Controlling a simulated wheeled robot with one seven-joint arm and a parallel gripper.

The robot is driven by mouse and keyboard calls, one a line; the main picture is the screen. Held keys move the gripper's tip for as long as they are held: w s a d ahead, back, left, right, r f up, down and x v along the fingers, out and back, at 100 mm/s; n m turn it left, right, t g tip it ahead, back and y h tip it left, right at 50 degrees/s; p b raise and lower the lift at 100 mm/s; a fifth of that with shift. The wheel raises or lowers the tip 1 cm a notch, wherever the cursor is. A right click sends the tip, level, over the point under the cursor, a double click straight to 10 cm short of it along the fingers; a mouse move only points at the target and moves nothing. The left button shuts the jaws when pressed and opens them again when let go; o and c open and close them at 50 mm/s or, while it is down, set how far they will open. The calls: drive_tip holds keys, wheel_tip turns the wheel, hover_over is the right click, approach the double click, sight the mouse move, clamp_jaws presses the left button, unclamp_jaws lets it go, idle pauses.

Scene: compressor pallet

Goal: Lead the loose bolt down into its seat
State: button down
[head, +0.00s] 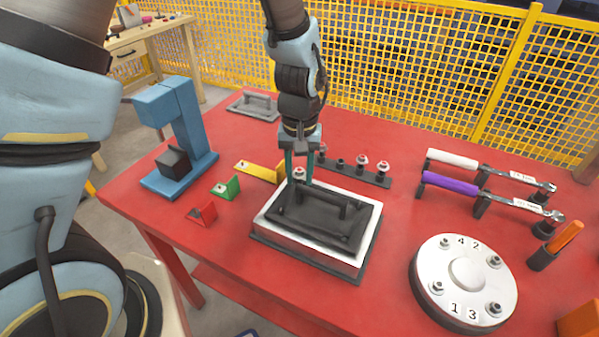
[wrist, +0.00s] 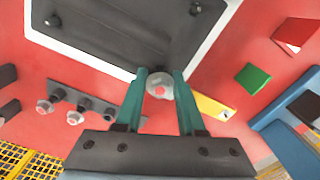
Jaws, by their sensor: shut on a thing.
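My gripper (head: 300,180) has green fingers and is shut on a pale metal bolt (wrist: 159,85). In the wrist view the bolt sits between the fingertips, with a reddish spot on its head. In the head view the fingers stand over the back left corner of a black cover plate (head: 310,213) with a handle. The cover lies on a white block (head: 268,230) on a dark base. Dark spots show on the cover in the wrist view (wrist: 120,25). The bolt's lower end and any seat beneath it are hidden, so I cannot tell how deep it is.
A dark rack (head: 372,178) with several bolts stands behind the block. Yellow (head: 258,170), green (head: 226,188) and red (head: 203,213) brackets and a blue stand (head: 182,135) are left. A numbered disc (head: 466,270) and two wrenches (head: 522,205) are right. The red table's front middle is clear.

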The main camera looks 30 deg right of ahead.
drive_tip(key=shift+f+b, duration=0.3)
drive_tip(key=shift+f, duration=0.25)
idle(0.4)
drive_tip(key=shift+c, duration=2.2)
unclamp_jaws()
wheel_tip(320, 180, up, 11)
drive_tip(key=shift+f+b, duration=0.1)
drive_tip(key=shift+b, duration=0.8)
drive_tip(key=w+a+n, duration=0.2)
drive_tip(key=w+a, duration=0.3)
drive_tip(key=a, duration=0.6)
drive_tip(key=w+a+n, duration=0.2)
drive_tip(key=w+a, duration=0.4)
drive_tip(key=a, duration=0.6)
drive_tip(key=s+a+n+t, duration=0.1)
drive_tip(key=a, duration=0.9)
drive_tip(key=shift+s+f+n+t, duration=0.15)
drive_tip(key=shift+s+n+t, duration=0.15)
drive_tip(key=shift+s+n, duration=0.1)
